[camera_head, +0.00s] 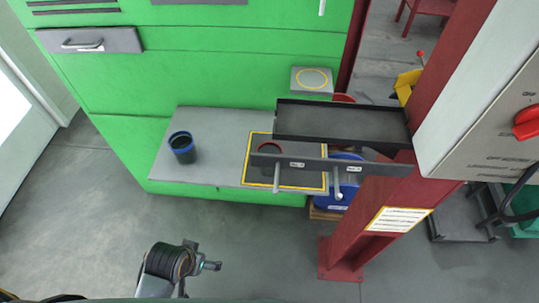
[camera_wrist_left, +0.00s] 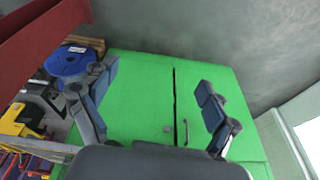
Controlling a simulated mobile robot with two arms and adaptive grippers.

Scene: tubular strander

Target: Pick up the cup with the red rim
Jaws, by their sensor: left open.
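The cup with the red rim (camera_head: 268,148) is dark and stands inside a yellow-outlined square on the grey shelf (camera_head: 215,124) in the head view. A grey drawer front with handles (camera_head: 345,165) crosses in front of it and hides part of its body. A dark cup with a blue rim (camera_head: 182,148) stands to its left on the same shelf. My left gripper (camera_wrist_left: 152,102) is open and empty in the wrist view, facing a green cabinet. Neither cup shows clearly there. Part of my left arm shows low in the head view, well apart from the shelf. My right gripper is not in view.
An open black drawer (camera_head: 340,122) juts out right of the red-rimmed cup. A red column (camera_head: 375,205) and a grey control box (camera_head: 490,110) stand at the right. A blue drum (camera_wrist_left: 68,60) shows in the wrist view. Floor before the shelf is clear.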

